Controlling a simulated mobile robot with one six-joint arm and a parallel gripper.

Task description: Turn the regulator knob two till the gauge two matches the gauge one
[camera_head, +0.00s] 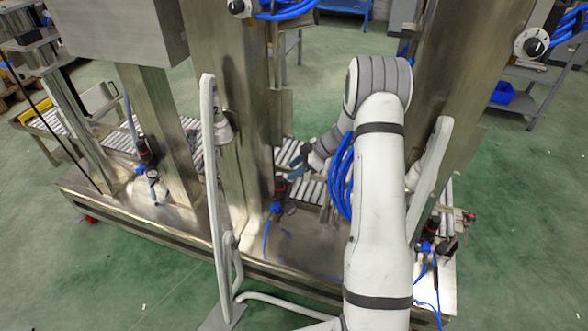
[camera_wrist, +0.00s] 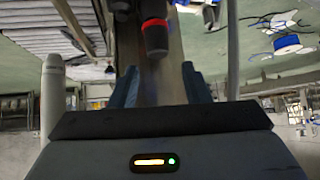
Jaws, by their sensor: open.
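A regulator with a black knob and red ring (camera_wrist: 155,36) shows at the top middle of the wrist view, ahead of my fingers. In the head view, a red, black and blue regulator (camera_head: 279,190) stands at the foot of the middle steel column. My gripper (camera_head: 298,172) is just right of it, partly hidden by my arm. In the wrist view, my blue fingers (camera_wrist: 161,84) are apart with nothing between them. The knob appears beyond the fingertips; contact cannot be told.
Another regulator (camera_head: 145,152) stands at left and one (camera_head: 430,228) at right, each by a steel column. Roller conveyors (camera_head: 312,191) run behind. Blue hoses hang around the right regulator. A white bent tube frame (camera_head: 212,160) stands in front. Green floor is open at left.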

